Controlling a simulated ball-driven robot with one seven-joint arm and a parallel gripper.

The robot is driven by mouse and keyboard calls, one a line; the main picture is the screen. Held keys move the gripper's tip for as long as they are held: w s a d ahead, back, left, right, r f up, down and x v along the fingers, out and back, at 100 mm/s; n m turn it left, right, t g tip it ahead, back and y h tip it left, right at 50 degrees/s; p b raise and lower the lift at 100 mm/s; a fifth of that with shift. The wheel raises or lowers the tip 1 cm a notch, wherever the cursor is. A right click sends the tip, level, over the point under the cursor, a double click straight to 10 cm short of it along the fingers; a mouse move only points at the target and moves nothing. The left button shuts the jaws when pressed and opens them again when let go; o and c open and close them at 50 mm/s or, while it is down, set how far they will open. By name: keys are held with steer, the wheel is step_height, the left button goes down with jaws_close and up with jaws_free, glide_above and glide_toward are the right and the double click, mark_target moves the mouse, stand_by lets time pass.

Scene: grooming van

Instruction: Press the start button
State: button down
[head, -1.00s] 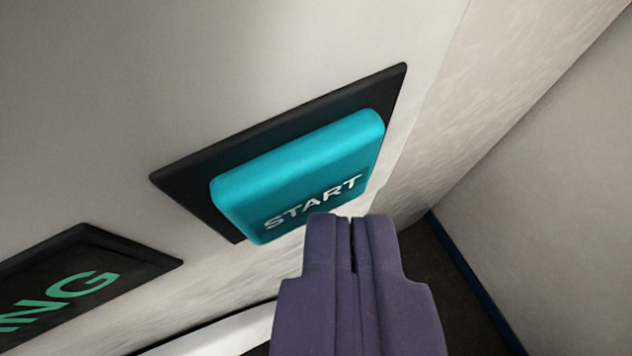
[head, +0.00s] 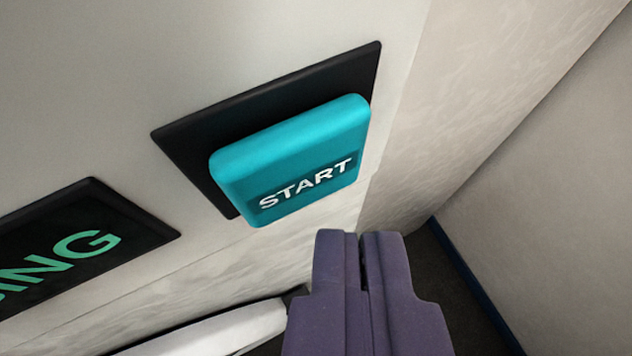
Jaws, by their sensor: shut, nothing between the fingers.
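The start button (head: 285,150) is a teal raised block with white "START" lettering, mounted on a black plate (head: 190,150) on a pale wall panel. It appears tilted in the head view. My gripper (head: 361,236) is purple, shut and empty, with its tips below and right of the button in the picture. A gap of wall shows between the tips and the button's lower edge. The lettering is fully visible, and no part of the button is hidden.
A black sign (head: 75,240) with green letters ending in "ING" is on the wall at left. A white rounded object (head: 215,332) lies below. A side wall (head: 570,170) stands at right, with a dark floor (head: 455,290) and blue edge strip.

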steer(key=s, duration=0.1)
steer(key=s+d+p, duration=0.1)
steer(key=s, duration=0.1)
steer(key=s+d, duration=0.1)
steer(key=shift+s, duration=0.35)
stand_by(1.5)
